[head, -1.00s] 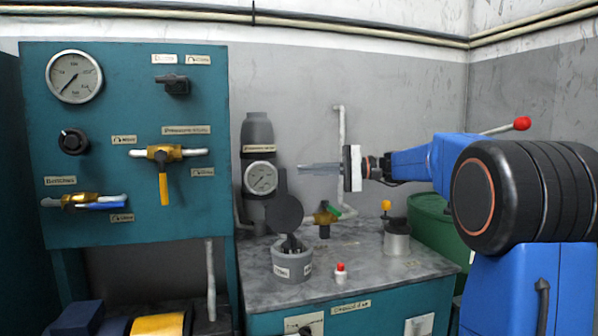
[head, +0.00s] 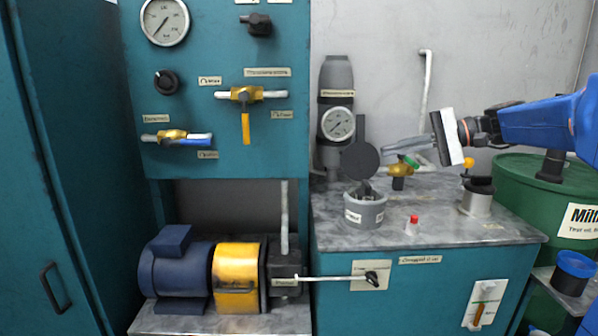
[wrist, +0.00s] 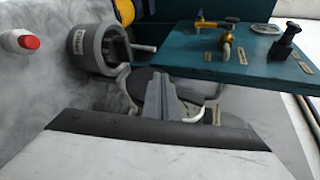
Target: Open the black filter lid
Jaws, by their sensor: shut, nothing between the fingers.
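The black filter lid (head: 360,161) is a round dark disc with a tab pointing up. It stands raised, nearly upright, above the grey filter cup (head: 365,212), whose open top shows dark parts inside. In the wrist view the cup (wrist: 92,50) lies on its side in the picture, with its mouth uncovered. The dark lid (wrist: 147,84) is partly hidden behind my fingers there. My gripper (head: 386,152) is shut and empty, just right of the lid in the head view. I cannot tell whether the fingertips touch the lid.
A gauge cylinder (head: 337,125) stands behind the lid. A brass valve with a green handle (head: 401,169) is below my fingers. A red-capped bottle (head: 412,226) and a metal canister (head: 476,197) stand on the marble counter (head: 450,230). A green drum (head: 525,200) is at right.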

